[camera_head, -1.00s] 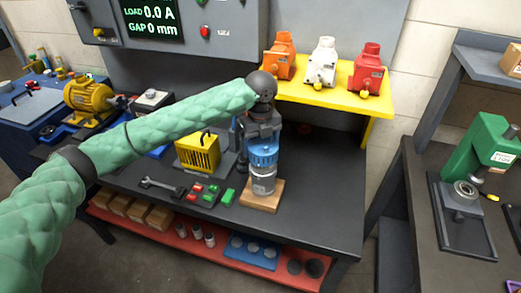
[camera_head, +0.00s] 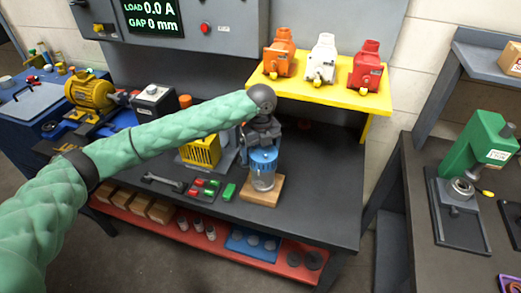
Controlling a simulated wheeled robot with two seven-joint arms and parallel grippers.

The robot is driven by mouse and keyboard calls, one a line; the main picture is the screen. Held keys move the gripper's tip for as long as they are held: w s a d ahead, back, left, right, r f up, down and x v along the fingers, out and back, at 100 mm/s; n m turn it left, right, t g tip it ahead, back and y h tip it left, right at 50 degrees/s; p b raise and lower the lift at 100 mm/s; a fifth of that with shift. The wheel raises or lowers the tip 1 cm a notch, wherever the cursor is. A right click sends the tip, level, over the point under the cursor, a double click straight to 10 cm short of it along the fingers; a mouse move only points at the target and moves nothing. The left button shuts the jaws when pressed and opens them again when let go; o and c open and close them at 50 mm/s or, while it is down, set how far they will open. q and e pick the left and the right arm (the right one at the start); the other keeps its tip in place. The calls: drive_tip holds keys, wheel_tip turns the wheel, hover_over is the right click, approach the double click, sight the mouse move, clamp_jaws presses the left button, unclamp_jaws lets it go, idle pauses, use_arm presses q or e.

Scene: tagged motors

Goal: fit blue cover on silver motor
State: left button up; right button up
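The blue cover (camera_head: 263,159) is on the upper part of the silver motor (camera_head: 263,181), in the middle of the dark bench. The motor stands upright on a wooden block (camera_head: 262,191). My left gripper (camera_head: 262,146) points down from above and is shut on the blue cover. Its wrist hides the top of the cover, and the fingertips are hard to make out. I cannot tell whether the cover is fully seated. My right gripper is not in view.
A yellow shelf (camera_head: 320,95) behind holds an orange, a white and a red cover. A yellow finned housing (camera_head: 201,151), a wrench (camera_head: 163,182) and red and green blocks lie left of the motor. A green press (camera_head: 480,150) stands on the right bench. The bench right of the motor is clear.

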sight(261, 148)
use_arm(q)
drive_tip(key=shift+o, duration=0.6)
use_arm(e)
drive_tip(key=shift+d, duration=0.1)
use_arm(q)
drive_tip(key=shift+r, duration=0.15)
drive_tip(key=shift+r, duration=0.2)
wheel_tip(261, 148, up, 2)
drive_tip(key=shift+d+r+b, duration=0.1)
drive_tip(key=shift+b, duration=0.8)
wheel_tip(261, 148, up, 8)
drive_tip(key=b, duration=0.3)
drive_tip(key=shift+r, duration=0.7)
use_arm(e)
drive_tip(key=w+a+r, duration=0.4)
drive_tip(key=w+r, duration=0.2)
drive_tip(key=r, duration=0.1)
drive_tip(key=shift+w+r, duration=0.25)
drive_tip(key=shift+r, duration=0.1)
